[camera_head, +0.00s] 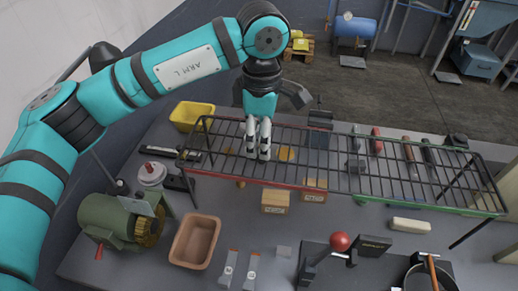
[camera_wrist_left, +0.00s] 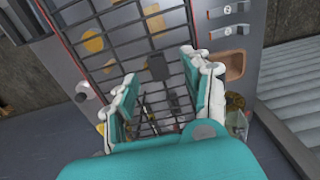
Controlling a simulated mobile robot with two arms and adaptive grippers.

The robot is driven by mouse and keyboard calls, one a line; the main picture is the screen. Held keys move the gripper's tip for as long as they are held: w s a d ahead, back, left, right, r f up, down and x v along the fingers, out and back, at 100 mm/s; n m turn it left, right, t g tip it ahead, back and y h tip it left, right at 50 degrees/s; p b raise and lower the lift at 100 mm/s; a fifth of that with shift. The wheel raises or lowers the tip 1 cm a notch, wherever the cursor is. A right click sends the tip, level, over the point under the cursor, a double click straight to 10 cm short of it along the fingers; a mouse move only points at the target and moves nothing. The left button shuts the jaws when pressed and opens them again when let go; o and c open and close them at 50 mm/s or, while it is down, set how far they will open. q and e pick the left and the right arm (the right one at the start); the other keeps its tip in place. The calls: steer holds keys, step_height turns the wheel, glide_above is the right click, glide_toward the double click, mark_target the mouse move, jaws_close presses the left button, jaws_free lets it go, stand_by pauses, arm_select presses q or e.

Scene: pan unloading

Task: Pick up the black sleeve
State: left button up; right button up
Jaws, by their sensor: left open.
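My left gripper (camera_head: 258,154) points down over the left part of the wire rack (camera_head: 345,168); its fingers are apart and hold nothing that I can see. In the left wrist view, a small dark grey-black piece (camera_wrist_left: 159,67) shows between the two fingertips, against the rack bars. It may be the black sleeve, but I cannot tell for sure or judge its distance. In the head view the fingers seem to hide that spot. A dark block (camera_head: 320,118) stands near the rack's far edge. My right gripper is not in view.
Wooden blocks (camera_head: 275,201) and several tools lie under the rack. A tan bin (camera_head: 195,241), a green motor (camera_head: 108,222) and a yellow bin (camera_head: 191,115) are at the left. A red-knobbed lever (camera_head: 339,242) and a pan (camera_head: 420,280) are at the front right.

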arm_select(q)
steer(key=f+p, duration=0.1)
steer(key=f, duration=0.2)
steer(key=shift+w+f+p, duration=0.2)
steer(key=shift+f+p, duration=0.1)
steer(key=shift+p, duration=0.05)
steer(key=shift+f, duration=0.3)
steer(key=c, duration=1)
steer(key=shift+r, duration=0.1)
